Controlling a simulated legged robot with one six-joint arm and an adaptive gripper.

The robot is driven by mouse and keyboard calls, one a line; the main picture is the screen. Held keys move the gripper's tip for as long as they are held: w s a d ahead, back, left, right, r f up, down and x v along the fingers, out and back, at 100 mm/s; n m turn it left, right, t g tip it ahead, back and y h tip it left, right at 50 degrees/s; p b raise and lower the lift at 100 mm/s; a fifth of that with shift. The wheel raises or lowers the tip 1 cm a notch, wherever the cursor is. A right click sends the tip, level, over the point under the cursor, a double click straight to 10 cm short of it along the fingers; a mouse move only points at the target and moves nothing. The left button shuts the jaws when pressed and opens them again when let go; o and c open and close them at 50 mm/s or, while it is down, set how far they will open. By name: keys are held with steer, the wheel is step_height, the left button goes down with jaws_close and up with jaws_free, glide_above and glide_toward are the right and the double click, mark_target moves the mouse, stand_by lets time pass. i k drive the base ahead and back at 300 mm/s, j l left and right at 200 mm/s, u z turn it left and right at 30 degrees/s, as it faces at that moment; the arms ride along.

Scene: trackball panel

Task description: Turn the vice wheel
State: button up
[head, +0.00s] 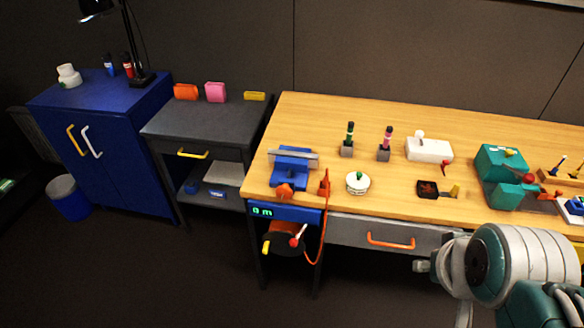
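A blue vice (293,168) with a grey jaw bar stands at the left end of the wooden workbench. An orange wheel-like knob (285,191) sits at its front, by the bench edge. Below the edge, a blue box with a lit display (262,211) carries a dark round wheel (284,245) with red and yellow handles. I cannot tell for certain which of these is the vice wheel. My arm shows at the lower right, well apart from the vice. No gripper fingers can be made out, so its opening cannot be judged.
The wooden bench (385,119) also holds a white round item (357,182), a white box with a lever (428,149) and a teal machine (502,163). An orange cable (323,228) hangs beside the dark wheel. The floor (200,275) in front is clear.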

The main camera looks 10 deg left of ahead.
mark_target(283, 192)
steer(key=j+u, duration=0.25)
steer(key=j, duration=0.5)
steer(key=i+j+u, duration=0.1)
steer(key=j+u, duration=0.2)
steer(key=j, duration=0.45)
